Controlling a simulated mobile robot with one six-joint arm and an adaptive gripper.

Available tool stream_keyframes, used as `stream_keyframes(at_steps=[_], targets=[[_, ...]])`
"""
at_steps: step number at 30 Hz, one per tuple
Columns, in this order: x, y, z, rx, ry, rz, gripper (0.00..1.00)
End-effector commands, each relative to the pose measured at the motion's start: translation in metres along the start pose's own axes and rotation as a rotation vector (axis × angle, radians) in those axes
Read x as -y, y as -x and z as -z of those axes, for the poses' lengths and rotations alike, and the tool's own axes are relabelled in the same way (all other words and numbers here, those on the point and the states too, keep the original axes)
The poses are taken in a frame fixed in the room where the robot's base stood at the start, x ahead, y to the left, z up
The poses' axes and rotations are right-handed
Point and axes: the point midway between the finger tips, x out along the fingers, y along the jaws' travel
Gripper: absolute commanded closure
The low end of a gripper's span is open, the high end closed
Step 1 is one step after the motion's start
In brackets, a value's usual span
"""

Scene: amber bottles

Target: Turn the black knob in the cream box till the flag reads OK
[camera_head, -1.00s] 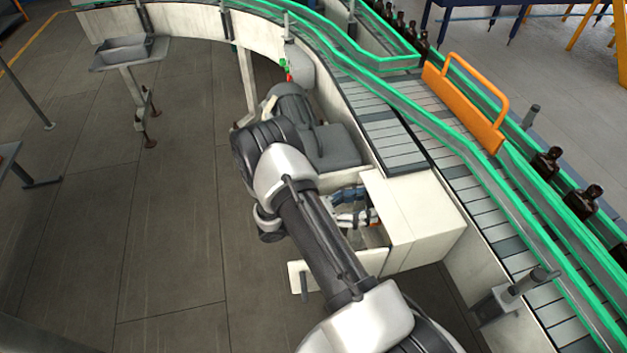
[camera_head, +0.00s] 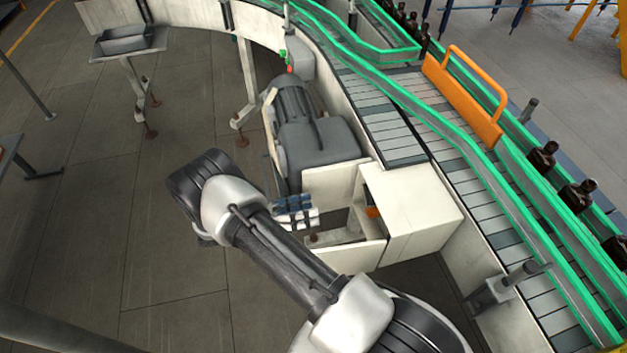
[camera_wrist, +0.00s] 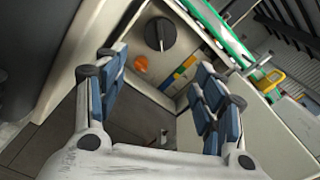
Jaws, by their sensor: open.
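The cream box (camera_head: 418,205) stands against the conveyor side, its open front facing left in the head view. In the wrist view, the black knob (camera_wrist: 160,33) sits on the panel inside the cream box (camera_wrist: 292,140), with a pale pointer line on its face. An orange round part (camera_wrist: 141,65) is below the knob. No readable flag text shows. My gripper (camera_wrist: 162,66) is open and empty, its blue-padded fingers apart, with the knob beyond and above them. In the head view my gripper (camera_head: 296,212) is just left of the box opening, not touching the knob.
Coloured blocks (camera_wrist: 183,70) in yellow, green, blue and orange sit beside the knob. A grey motor (camera_head: 312,135) stands behind the box in the head view. The green-railed conveyor (camera_head: 455,165) runs along its right.

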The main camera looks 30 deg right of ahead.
Motion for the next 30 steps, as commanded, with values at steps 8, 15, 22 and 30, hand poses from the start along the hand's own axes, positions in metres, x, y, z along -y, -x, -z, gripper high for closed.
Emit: stream_keyframes(at_steps=[8,15,22,30], targets=[[0.016,0.014,-0.034,-0.134,-0.100,0.016,0.36],[0.037,0.011,-0.066,-0.285,-0.219,0.037,0.36],[0.062,0.008,-0.093,-0.429,-0.337,0.061,0.36],[0.093,0.005,-0.120,-0.597,-0.480,0.092,0.36]])
